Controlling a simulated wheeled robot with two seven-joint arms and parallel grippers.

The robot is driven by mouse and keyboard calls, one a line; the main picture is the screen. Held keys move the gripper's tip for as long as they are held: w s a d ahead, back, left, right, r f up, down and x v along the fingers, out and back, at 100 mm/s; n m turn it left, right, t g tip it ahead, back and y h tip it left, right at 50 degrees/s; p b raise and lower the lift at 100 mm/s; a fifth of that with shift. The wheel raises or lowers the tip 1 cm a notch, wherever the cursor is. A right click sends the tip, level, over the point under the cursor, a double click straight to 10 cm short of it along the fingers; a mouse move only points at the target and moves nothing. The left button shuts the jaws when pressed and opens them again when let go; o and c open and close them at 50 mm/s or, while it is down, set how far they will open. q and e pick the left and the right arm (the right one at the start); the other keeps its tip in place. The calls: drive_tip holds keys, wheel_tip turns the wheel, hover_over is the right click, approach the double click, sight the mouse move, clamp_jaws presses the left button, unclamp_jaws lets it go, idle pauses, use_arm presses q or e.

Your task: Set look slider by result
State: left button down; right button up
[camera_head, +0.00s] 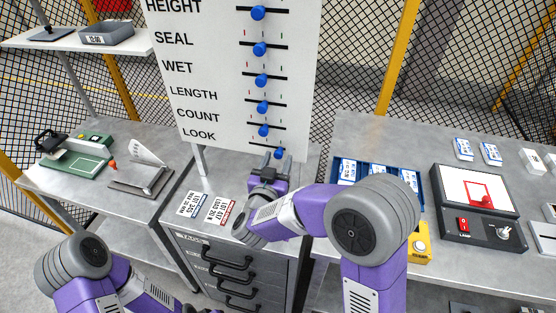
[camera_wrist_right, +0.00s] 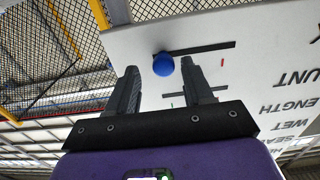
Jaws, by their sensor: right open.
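A white slider board (camera_head: 215,85) stands at the back with rows from HEIGHT to LOOK, each with a blue knob on a black track. The LOOK knob (camera_head: 279,153) is in the lowest row, right of the track's middle. My right gripper (camera_head: 273,165) is at this knob, jaws open. In the right wrist view the board is upside down, and the blue knob (camera_wrist_right: 163,65) shows between the tips of the open right gripper (camera_wrist_right: 158,74). I cannot tell whether a finger touches it. My left arm shows at lower left; its gripper is not visible.
Two printed tags (camera_head: 205,207) lie on the drawer cabinet below the board. A blue bin (camera_head: 376,172) and a black panel with a red switch (camera_head: 478,212) are on the right bench. A green device (camera_head: 75,160) and a gauge stand (camera_head: 145,178) are at left.

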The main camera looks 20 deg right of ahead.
drive_tip(key=v, duration=0.6)
drive_tip(key=shift+s+a, duration=0.15)
drive_tip(key=shift+s, duration=0.25)
